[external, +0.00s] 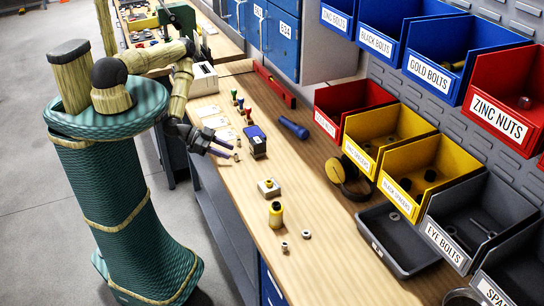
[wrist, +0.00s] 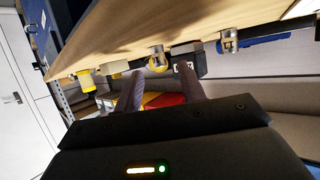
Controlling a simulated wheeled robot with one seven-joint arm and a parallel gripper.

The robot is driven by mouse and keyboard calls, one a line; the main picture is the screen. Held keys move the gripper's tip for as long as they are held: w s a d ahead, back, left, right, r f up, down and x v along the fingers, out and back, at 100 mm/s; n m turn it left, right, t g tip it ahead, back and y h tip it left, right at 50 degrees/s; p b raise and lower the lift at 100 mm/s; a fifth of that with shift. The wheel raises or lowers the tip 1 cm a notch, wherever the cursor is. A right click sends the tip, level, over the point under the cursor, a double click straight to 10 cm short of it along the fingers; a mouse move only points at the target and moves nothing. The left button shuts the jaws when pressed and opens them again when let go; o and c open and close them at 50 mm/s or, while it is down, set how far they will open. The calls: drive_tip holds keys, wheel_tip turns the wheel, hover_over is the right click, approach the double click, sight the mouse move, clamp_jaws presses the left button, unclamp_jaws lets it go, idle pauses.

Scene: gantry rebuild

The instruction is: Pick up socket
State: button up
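My gripper (external: 225,148) is at the left edge of the wooden bench, with its two fingers apart and nothing visible between them. In the wrist view my gripper (wrist: 160,70) also shows spread fingers. Two small metal, socket-like pieces stand near the bench edge there: one (wrist: 157,55) just beyond the gap between the fingertips, another (wrist: 228,40) to the right. In the external view a tiny piece (external: 237,157) lies just right of the fingertips. Two more small metal pieces, one (external: 284,246) and another (external: 307,234), lie nearer the front. I cannot tell which is the named socket.
A blue-and-black box (external: 256,142) stands close right of my gripper. A blue flashlight (external: 293,127), a yellow bottle (external: 276,217) and a small white block (external: 268,188) are on the bench (external: 330,230). Labelled bins, such as a yellow one (external: 425,175), line the right side.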

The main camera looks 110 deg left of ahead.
sight(237, 160)
drive_tip(key=b+x, duration=0.1)
drive_tip(key=x, duration=0.4)
drive_tip(key=shift+s, duration=0.1)
drive_tip(key=shift+c, duration=0.4)
clamp_jaws()
